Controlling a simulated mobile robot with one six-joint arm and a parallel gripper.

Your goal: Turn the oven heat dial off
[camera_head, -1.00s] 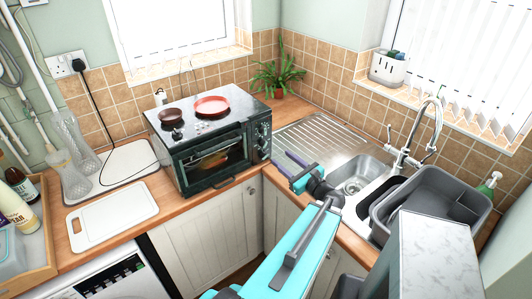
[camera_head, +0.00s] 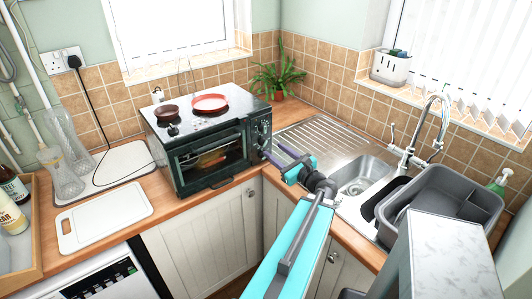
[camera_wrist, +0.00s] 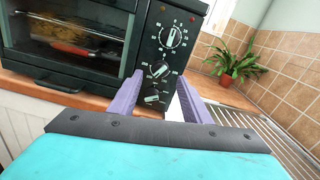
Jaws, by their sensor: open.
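The black toaster oven (camera_head: 212,157) stands on the corner counter, its glass door shut. Its control panel is on the door's right and shows in the wrist view with a top dial (camera_wrist: 171,37), a middle dial (camera_wrist: 160,70) and a bottom dial (camera_wrist: 152,98). The markings are too small to tell for sure which dial is heat. My gripper (camera_wrist: 160,80) has two purple fingers, open and empty. They point at the panel, with the lower dials showing between them. In the head view, my gripper (camera_head: 275,153) is just right of the oven's front; contact is not visible.
Two pans, one dark (camera_head: 167,112) and one red (camera_head: 209,102), sit on the oven top. A potted plant (camera_head: 273,78) stands behind. The metal sink (camera_head: 357,176) and a grey basin (camera_head: 468,195) lie to the right. A white board (camera_head: 105,216) lies left.

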